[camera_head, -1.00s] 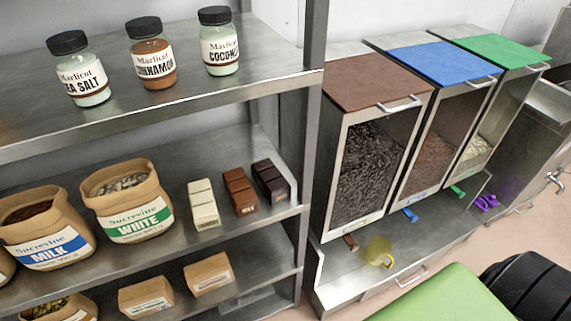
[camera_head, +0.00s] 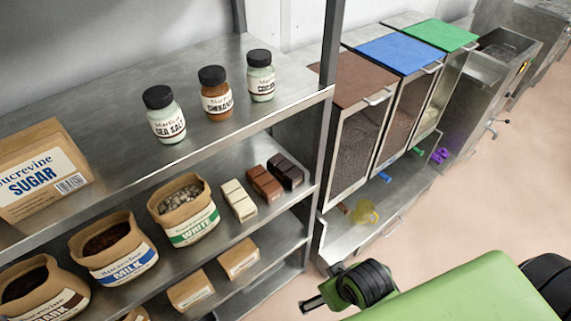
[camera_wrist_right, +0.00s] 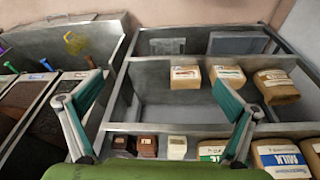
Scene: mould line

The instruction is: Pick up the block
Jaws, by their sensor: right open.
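Three wrapped blocks stand in a row on the middle shelf: a cream one (camera_head: 238,201), a brown one (camera_head: 264,184) and a dark one (camera_head: 286,170). In the right wrist view the dark (camera_wrist_right: 121,145), brown (camera_wrist_right: 147,147) and cream (camera_wrist_right: 177,148) blocks show in reversed order near the bottom edge. My right gripper (camera_wrist_right: 160,88) is open and empty, its two fingers wide apart. The blocks appear between the fingers in that picture, not touched. In the head view part of my green and black arm shows low, right of the shelves. My left gripper is not in view.
Metal shelves hold jars (camera_head: 215,92), a sugar box (camera_head: 42,172), open sacks (camera_head: 184,208) and small tan packs (camera_head: 238,258). A shelf post (camera_head: 328,95) stands right of the blocks. Lidded bins (camera_head: 352,140) with scoops stand beyond it. The floor (camera_head: 470,215) is clear at right.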

